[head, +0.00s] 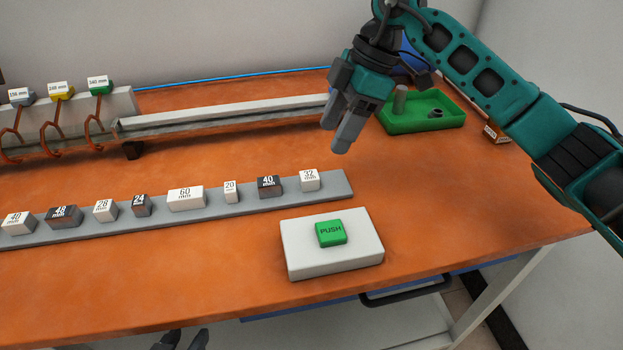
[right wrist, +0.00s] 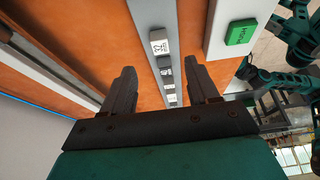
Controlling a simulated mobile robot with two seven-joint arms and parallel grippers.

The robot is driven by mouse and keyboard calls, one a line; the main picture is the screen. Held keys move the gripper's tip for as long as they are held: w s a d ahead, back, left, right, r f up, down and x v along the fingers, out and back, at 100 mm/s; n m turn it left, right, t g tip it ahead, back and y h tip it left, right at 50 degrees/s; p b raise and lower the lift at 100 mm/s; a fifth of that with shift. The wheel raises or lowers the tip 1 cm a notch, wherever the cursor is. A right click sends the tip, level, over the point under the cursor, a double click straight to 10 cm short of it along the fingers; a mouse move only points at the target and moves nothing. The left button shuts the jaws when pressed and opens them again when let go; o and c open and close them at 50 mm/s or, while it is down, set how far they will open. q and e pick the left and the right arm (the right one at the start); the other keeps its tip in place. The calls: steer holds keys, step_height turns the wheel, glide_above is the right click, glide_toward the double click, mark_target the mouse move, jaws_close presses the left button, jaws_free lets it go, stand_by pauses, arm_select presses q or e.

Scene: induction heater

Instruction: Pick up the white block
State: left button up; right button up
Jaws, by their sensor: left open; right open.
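Several white numbered blocks stand in a row with dark ones on a grey strip (head: 270,203). White blocks include 32 (head: 309,180) at the right end, 20 (head: 231,191), 60 (head: 186,198), 28 (head: 105,211) and 40 (head: 18,223). The frames do not single one out. My right gripper (head: 335,136) is open and empty, pointing down above the table behind the strip's right end. In the right wrist view, block 32 (right wrist: 159,44) shows beyond the open fingers, apart from them. My left gripper (head: 185,341) is open at the bottom edge, in front of the table; only its fingertips show.
A white box with a green PUSH button (head: 331,233) sits in front of the strip's right end. A long grey rail (head: 220,115) runs behind the strip. A green tray (head: 455,123) stands at the back right. Orange table is clear between rail and strip.

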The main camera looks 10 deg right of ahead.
mark_target(309, 175)
steer(key=x, duration=0.3)
steer(key=b+x, duration=0.1)
steer(key=x, duration=0.5)
steer(key=shift+a+f, duration=0.25)
steer(key=shift+a, duration=0.15)
steer(key=shift+r, duration=0.1)
jaws_close()
